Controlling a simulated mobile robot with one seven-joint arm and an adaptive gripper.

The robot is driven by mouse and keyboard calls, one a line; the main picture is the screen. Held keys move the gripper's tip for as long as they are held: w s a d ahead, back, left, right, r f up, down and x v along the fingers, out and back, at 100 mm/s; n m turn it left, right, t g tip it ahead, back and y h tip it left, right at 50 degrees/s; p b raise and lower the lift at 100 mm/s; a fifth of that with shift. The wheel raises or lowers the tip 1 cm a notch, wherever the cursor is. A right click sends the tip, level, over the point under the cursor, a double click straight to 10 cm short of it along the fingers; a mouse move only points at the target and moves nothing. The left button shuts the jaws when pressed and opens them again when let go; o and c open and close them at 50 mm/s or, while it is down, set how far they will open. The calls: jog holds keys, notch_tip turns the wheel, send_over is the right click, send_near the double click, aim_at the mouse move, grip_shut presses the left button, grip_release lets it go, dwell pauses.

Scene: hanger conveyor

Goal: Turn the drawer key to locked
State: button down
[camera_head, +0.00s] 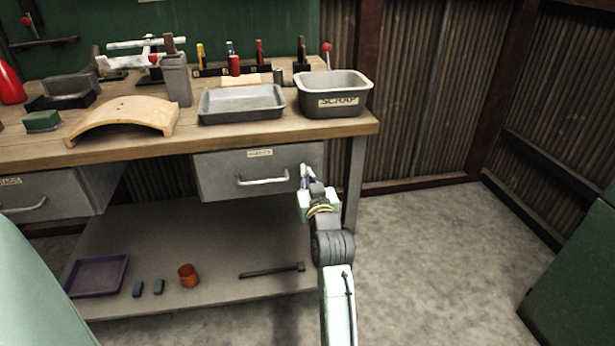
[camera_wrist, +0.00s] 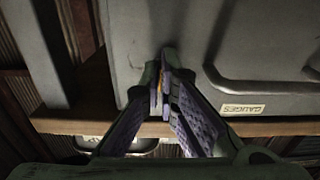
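The grey drawer (camera_head: 222,174) under the right end of the bench is closed, with a bar handle (camera_head: 262,181) and a small label. In the wrist view its front (camera_wrist: 205,25) fills the upper right, and the label reads "GAUGES". My gripper (camera_head: 304,170) is at the right end of the drawer front. In the wrist view the purple-padded fingertips of my gripper (camera_wrist: 161,78) are close together around a small orange-yellow piece (camera_wrist: 161,84), which looks like the drawer key. The fingers hide most of the key and its lock, so I cannot read its angle.
The wooden bench (camera_head: 205,138) carries a scrap bin (camera_head: 333,110), a grey tray (camera_head: 241,119) and a curved wooden piece (camera_head: 122,125). A bench leg (camera_head: 354,180) stands just right of my gripper. The lower shelf holds a purple tray (camera_head: 97,292) and an orange cup (camera_head: 188,276). The floor right is clear.

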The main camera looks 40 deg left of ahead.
jog(key=c, duration=2.3)
grip_release()
jog(key=o, duration=0.4)
jog(key=v, duration=1.2)
